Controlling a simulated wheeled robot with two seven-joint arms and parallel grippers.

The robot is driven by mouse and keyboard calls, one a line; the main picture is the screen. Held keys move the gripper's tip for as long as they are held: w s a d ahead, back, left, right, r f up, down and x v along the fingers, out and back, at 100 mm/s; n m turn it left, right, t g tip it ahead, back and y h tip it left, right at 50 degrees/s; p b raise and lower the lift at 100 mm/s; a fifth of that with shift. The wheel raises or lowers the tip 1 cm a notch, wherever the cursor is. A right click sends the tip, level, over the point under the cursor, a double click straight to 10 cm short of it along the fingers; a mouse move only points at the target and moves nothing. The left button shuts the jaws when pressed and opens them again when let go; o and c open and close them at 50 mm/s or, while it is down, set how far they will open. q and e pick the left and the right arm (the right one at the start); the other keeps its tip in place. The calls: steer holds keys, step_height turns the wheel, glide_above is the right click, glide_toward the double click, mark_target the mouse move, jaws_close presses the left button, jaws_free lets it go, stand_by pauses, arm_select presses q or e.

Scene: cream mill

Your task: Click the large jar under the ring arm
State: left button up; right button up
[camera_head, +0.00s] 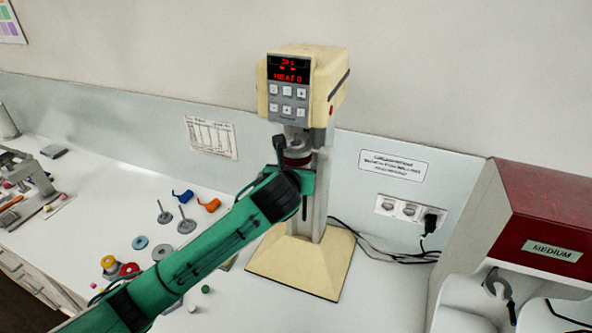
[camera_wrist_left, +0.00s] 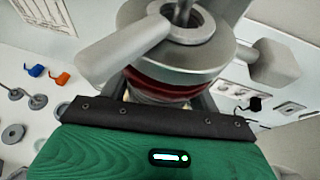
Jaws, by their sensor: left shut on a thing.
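The mixer (camera_head: 305,85) stands on its cream base (camera_head: 325,265), with a lit red display. The grey ring arm (camera_wrist_left: 185,55) fills the upper part of the left wrist view, with a handle reaching left and a shaft through its opening. The large jar, with a dark red band (camera_wrist_left: 172,88) at its top, is directly under the ring arm. The band also shows in the head view (camera_head: 293,161). My left gripper (camera_head: 293,182) is shut on the jar and hides most of its body. I cannot tell whether jar and ring are locked together. My right gripper is not in view.
Stirrer discs (camera_head: 187,222), blue and orange clips (camera_head: 208,204), and coloured rings (camera_head: 130,269) lie on the white bench left of the base. Black cables (camera_head: 385,252) run right of it to the sockets. A red-topped cabinet marked MEDIUM (camera_head: 545,215) stands at right.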

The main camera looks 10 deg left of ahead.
arm_select(q)
steer(key=shift+r, duration=0.3)
steer(key=o, duration=1.5)
steer(key=shift+s, duration=0.1)
steer(key=v, duration=0.8)
steer(key=shift+s+r, duration=0.15)
steer(key=shift+s, duration=0.25)
